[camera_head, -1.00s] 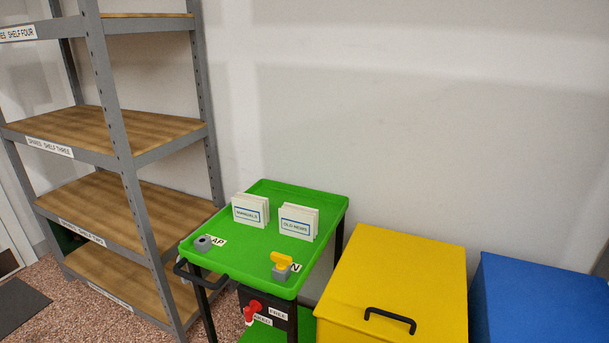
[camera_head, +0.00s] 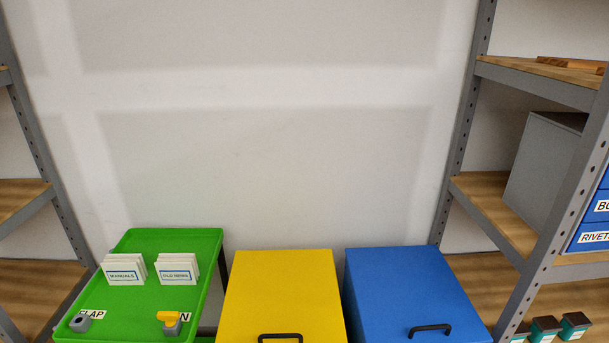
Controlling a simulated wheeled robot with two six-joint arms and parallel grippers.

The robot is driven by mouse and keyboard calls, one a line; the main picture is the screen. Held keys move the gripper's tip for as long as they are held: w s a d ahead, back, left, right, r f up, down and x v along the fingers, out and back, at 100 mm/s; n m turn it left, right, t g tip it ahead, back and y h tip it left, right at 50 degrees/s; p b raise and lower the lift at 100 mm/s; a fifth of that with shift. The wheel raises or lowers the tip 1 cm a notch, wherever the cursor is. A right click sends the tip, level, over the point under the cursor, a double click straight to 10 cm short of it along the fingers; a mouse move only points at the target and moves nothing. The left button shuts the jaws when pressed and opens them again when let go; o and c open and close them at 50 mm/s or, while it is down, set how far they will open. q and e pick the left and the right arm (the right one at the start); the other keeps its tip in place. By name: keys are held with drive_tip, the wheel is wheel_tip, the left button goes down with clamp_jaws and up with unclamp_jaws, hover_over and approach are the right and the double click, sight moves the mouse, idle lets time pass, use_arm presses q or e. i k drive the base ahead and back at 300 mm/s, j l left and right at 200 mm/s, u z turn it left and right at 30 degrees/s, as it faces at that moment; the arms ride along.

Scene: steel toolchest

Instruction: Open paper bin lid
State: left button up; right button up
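A yellow bin (camera_head: 282,290) stands at the bottom middle, its flat lid shut, with a black handle (camera_head: 280,337) at the front edge. A blue bin (camera_head: 410,287) stands to its right, its lid also shut, with a black handle (camera_head: 430,329). No label shows on either bin, so I cannot tell which one is the paper bin. The lower fronts of both are cut off by the picture's edge. Neither of my grippers is in view.
A green cart (camera_head: 140,312) left of the yellow bin carries cards marked manuals (camera_head: 124,272) and old news (camera_head: 177,269), a grey ring (camera_head: 80,323) and a yellow-topped part (camera_head: 170,319). Steel shelving (camera_head: 470,120) stands at the right, more at the left.

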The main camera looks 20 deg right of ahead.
sight(403, 294)
drive_tip(key=z, duration=1.45)
